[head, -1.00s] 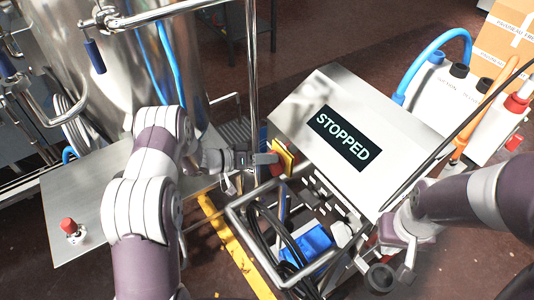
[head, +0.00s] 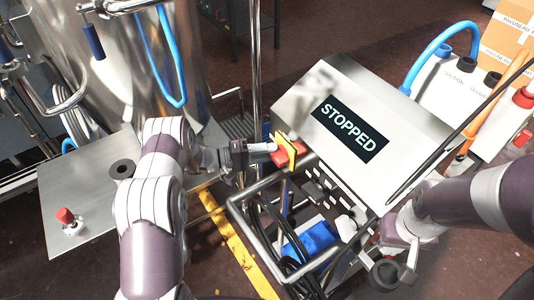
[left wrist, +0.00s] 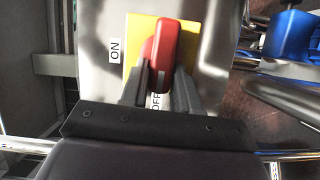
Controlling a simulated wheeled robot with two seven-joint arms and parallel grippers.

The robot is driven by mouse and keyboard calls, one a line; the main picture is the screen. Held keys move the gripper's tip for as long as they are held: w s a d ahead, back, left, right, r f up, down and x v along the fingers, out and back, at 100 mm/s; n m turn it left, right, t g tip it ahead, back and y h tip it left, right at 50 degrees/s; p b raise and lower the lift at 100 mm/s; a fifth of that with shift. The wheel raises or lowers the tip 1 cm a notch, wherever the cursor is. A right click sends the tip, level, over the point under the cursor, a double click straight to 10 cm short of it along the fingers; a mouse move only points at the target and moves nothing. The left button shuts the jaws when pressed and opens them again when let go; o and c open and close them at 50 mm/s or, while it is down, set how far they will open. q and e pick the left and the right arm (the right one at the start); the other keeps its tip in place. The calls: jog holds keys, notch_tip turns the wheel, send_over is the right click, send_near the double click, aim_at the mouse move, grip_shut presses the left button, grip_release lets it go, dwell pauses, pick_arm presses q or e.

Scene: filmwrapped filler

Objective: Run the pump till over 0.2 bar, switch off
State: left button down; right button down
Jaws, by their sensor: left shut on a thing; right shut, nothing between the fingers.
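The pump's control box (head: 395,110) has a slanted steel top with a display (head: 349,129) reading "STOPPED". A red rotary switch (head: 286,158) on a yellow plate (head: 292,147) sits on its left side. My left gripper (head: 270,147) is shut on the red switch. In the left wrist view the fingers (left wrist: 160,88) close around the lower part of the red handle (left wrist: 174,42), on the yellow plate (left wrist: 134,42). An "ON" label (left wrist: 115,51) is at left and an "OFF" label (left wrist: 156,101) shows between the fingers. My right gripper (head: 388,275) is shut and empty, low in front of the box. No pressure reading is legible.
A steel tank (head: 110,70) with blue hoses stands at the back left. A red-topped knob (head: 66,216) sits on a steel plate (head: 85,185). A white unit (head: 440,90) with hoses stands at the right. A tube frame (head: 262,228) holds cables below the box.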

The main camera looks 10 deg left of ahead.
pick_arm(q)
jog(key=shift+f+n, duration=0.1)
jog(key=shift+n, duration=0.3)
jog(key=c, duration=0.9)
grip_release()
